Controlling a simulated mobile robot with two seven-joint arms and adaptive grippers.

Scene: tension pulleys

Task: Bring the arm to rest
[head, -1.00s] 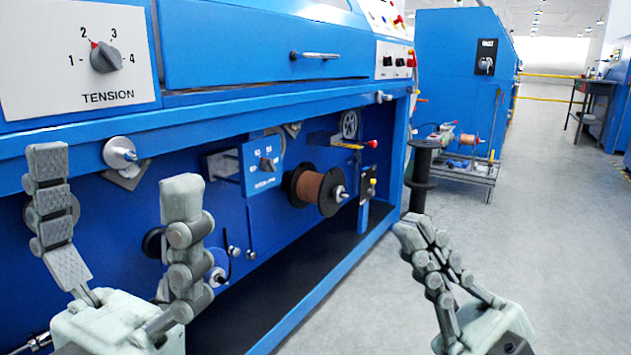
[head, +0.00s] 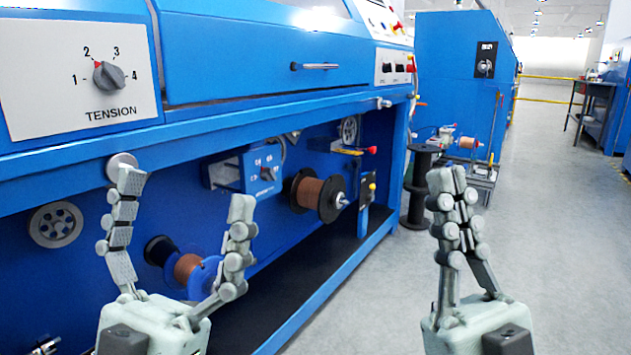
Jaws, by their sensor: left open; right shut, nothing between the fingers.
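My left gripper (head: 183,205) is at the lower left in the head view. Its two fingers point up and stand wide apart with nothing between them. It is in front of the blue machine's lower bay and hides part of it. My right gripper (head: 449,180) is at the lower middle right. Its fingers point up and lie together with nothing held. It is in front of the grey floor and covers part of a black spool stand. The tension knob (head: 109,76) on the white panel (head: 30,95) has its red mark near 2, and no gripper is at it.
The blue machine (head: 250,65) fills the left, with a copper wire spool (head: 318,194), a smaller spool (head: 187,267) and a grey pulley (head: 55,224) in its bay. A black spool stand (head: 418,185) is behind my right gripper. The floor (head: 570,230) at the right is clear.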

